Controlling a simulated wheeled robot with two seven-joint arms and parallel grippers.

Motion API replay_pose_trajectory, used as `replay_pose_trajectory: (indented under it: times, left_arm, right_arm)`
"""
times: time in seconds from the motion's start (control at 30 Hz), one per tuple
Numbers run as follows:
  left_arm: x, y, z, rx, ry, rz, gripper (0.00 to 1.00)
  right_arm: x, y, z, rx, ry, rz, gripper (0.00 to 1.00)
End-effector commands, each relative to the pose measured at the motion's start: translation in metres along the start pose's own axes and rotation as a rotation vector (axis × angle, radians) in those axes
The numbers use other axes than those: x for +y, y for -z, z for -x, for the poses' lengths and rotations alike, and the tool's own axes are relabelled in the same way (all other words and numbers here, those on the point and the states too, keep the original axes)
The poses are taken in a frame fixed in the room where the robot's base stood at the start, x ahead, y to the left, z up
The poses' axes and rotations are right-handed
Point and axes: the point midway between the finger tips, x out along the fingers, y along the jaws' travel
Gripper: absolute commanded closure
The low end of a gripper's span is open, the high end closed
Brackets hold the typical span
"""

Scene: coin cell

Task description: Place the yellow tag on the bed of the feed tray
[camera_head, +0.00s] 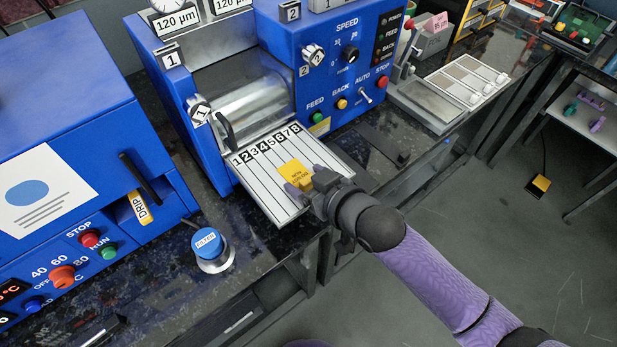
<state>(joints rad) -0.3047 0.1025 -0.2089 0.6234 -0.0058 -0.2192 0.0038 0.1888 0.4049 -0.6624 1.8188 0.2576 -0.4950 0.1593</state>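The yellow tag (293,173) with dark print is at the right part of the feed tray (257,194), in front of the blue roller machine. The tray has a white bed with dark lines and numbers 1 to 8 along its back edge. My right gripper (305,187) is at the tag's front right side, with its fingers at the tag's edge. The fingers partly hide that edge, and I cannot tell whether the tag rests on the bed or is held just above it. My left gripper is not in view.
The blue roller machine (325,95) with knobs and buttons stands behind the tray. A blue oven-like machine (60,110) stands at the left. A blue-capped round container (209,245) stands on the dark bench left of the tray.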

Motion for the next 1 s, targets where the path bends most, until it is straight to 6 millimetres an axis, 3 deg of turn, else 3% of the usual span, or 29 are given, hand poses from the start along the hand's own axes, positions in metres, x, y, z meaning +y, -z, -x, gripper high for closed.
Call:
replay_pose_trajectory:
  times: [0.17,0.27,0.53,0.7,0.9,0.97,1.0]
  left_arm:
    - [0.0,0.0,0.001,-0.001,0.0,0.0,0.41]
    - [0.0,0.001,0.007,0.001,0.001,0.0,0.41]
    - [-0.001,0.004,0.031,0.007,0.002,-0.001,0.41]
    - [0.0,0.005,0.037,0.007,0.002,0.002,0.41]
    - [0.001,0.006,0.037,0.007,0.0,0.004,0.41]
    - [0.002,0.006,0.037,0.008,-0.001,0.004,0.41]
    - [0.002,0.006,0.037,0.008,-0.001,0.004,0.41]
  right_arm:
    - [0.0,0.003,0.001,0.0,0.0,0.0,0.22]
    - [0.0,0.004,0.013,-0.002,0.0,0.0,0.22]
    - [0.0,0.005,0.085,-0.005,0.0,0.0,0.22]
    - [0.0,0.004,0.115,-0.003,0.0,-0.001,0.22]
    - [0.0,0.002,0.121,-0.002,-0.001,-0.001,0.22]
    - [0.007,-0.008,0.118,-0.022,-0.023,-0.006,0.22]
    - [0.016,-0.025,0.114,-0.055,-0.057,-0.015,0.22]
